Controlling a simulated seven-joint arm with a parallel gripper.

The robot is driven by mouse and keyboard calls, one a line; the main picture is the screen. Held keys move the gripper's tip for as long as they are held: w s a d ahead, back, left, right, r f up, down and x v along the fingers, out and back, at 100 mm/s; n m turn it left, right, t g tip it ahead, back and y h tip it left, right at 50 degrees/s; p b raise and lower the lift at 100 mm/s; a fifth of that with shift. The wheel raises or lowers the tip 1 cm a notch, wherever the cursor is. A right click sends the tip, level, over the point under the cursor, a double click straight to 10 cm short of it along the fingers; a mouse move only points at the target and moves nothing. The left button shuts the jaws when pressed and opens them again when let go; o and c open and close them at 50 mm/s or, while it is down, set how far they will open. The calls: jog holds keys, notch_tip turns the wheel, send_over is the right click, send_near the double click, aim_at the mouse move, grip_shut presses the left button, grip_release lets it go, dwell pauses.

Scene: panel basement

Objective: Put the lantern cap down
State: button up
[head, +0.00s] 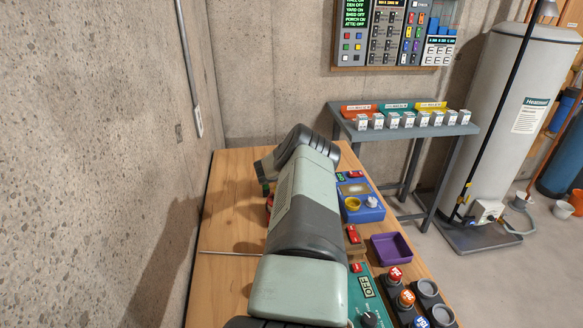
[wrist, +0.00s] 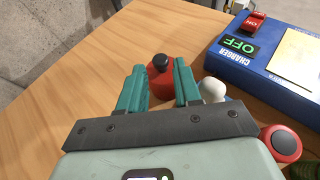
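A red cap with a black knob (wrist: 160,64), which looks like the lantern cap, shows just beyond and between my fingertips in the wrist view.
A blue charger box (wrist: 265,62) with a red switch lies right of the cap. A white ball-topped thing (wrist: 212,89) and a red round piece (wrist: 281,145) are close by. A purple tray (head: 391,248) stands farther right. Bare bench (wrist: 75,95) lies left; a concrete wall (head: 110,130) borders it.

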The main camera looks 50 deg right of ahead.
jog(key=v, duration=0.8)
jog(key=shift+a, duration=0.1)
